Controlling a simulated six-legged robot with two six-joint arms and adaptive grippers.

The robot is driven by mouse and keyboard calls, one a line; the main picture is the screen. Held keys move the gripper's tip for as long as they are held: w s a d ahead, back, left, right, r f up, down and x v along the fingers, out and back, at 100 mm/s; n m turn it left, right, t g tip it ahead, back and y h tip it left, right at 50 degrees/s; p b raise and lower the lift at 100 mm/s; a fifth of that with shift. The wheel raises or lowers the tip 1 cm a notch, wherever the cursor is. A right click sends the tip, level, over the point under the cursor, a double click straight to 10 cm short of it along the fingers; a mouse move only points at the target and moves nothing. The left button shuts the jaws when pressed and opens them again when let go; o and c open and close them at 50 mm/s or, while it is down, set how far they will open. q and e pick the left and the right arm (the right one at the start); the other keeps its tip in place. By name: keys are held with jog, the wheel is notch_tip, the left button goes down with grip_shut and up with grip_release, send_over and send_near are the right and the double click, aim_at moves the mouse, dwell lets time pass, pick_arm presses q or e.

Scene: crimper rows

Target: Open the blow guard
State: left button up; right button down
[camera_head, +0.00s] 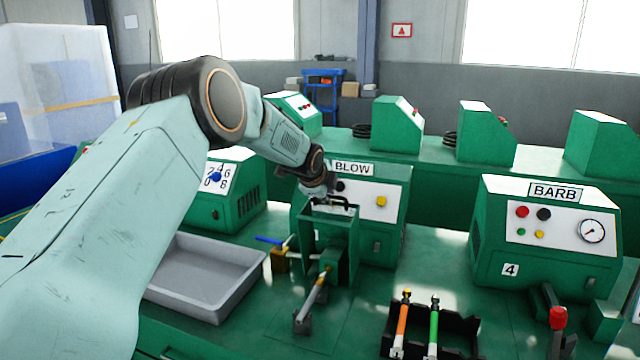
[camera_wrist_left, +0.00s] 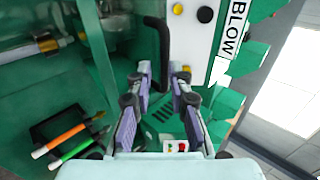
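The blow guard (camera_head: 320,230) is a green-framed box in front of the machine labelled BLOW (camera_head: 383,190) in the head view. It looks shut. Its black handle (camera_head: 340,203) is at the top edge; in the wrist view the handle (camera_wrist_left: 161,45) is a dark bent bar. My left gripper (camera_head: 322,187) is at the handle, reaching down from the left. In the wrist view my left gripper (camera_wrist_left: 162,75) has its fingers apart, with the handle's end between them and visible gaps on both sides. My right gripper is not in view.
A grey tray (camera_head: 205,282) lies left of the guard. A metal rod fixture (camera_head: 315,297) sticks out in front. A black holder with orange (camera_head: 402,322) and green (camera_head: 434,322) tools stands to the right. The BARB machine (camera_head: 545,235) is further right.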

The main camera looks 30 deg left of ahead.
pick_arm(q)
jog(key=v, duration=0.9)
jog(key=shift+w+d, duration=0.1)
